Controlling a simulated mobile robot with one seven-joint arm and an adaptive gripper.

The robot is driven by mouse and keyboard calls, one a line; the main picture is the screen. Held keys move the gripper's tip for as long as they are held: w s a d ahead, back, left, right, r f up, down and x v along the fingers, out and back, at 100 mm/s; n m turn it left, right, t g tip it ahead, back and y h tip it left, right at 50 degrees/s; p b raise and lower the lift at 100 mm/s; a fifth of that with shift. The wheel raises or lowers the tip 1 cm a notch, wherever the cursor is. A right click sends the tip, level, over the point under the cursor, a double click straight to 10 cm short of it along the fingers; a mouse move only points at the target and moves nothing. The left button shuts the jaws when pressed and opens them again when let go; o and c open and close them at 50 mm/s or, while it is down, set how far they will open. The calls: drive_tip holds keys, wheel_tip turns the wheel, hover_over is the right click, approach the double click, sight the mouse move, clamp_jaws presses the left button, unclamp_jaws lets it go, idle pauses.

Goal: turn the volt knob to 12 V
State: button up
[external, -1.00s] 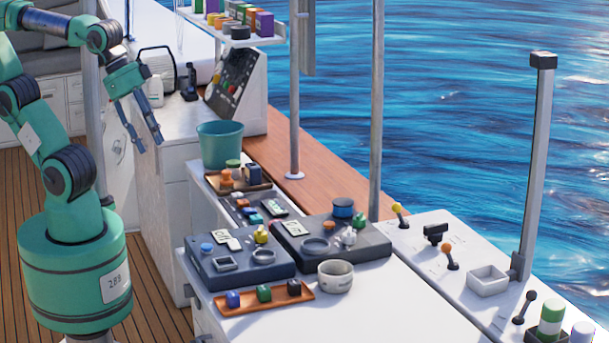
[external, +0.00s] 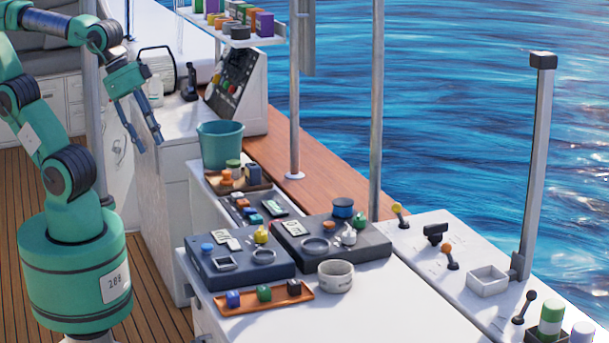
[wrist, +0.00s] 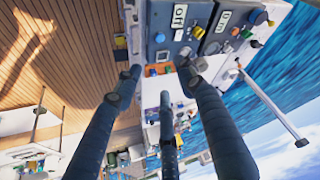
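I cannot tell which part is the volt knob, and no 12 V mark is readable. Two dark panel boxes stand on the white counter, a left one (external: 205,268) and a right one (external: 340,257). Each carries a small label plate and small coloured and round parts. A yellow knob-like part (external: 261,236) is on the left box and a pale one (external: 349,237) on the right box. My gripper (external: 149,146) is open and empty, in the air left of the counter and away from both boxes. In the wrist view my gripper (wrist: 160,78) shows spread fingers, with the boxes beyond.
An orange tray (external: 272,304) with small blocks and a white bowl (external: 336,276) stand in front of the boxes. A green bucket (external: 220,146) stands behind them. A side console (external: 465,225) with levers is at right. A tall pole (external: 376,110) rises behind the boxes.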

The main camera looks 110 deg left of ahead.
drive_tip(key=shift+o, duration=0.8)
drive_tip(key=n+g+p, duration=0.5)
drive_tip(key=n+p, duration=0.7)
drive_tip(key=p, duration=0.2)
hover_over(261, 234)
drive_tip(key=s+a, duration=0.2)
wheel_tip(261, 234, down, 11)
drive_tip(key=shift+w+d, duration=0.15)
drive_tip(key=shift+d, duration=0.05)
drive_tip(key=shift+f, duration=0.2)
drive_tip(key=f, duration=0.4)
drive_tip(key=f+b, duration=0.1)
drive_tip(key=f, duration=0.8)
drive_tip(key=shift+w+d+f, duration=0.15)
drive_tip(key=shift+w+f, duration=0.05)
drive_tip(key=shift+w, duration=0.05)
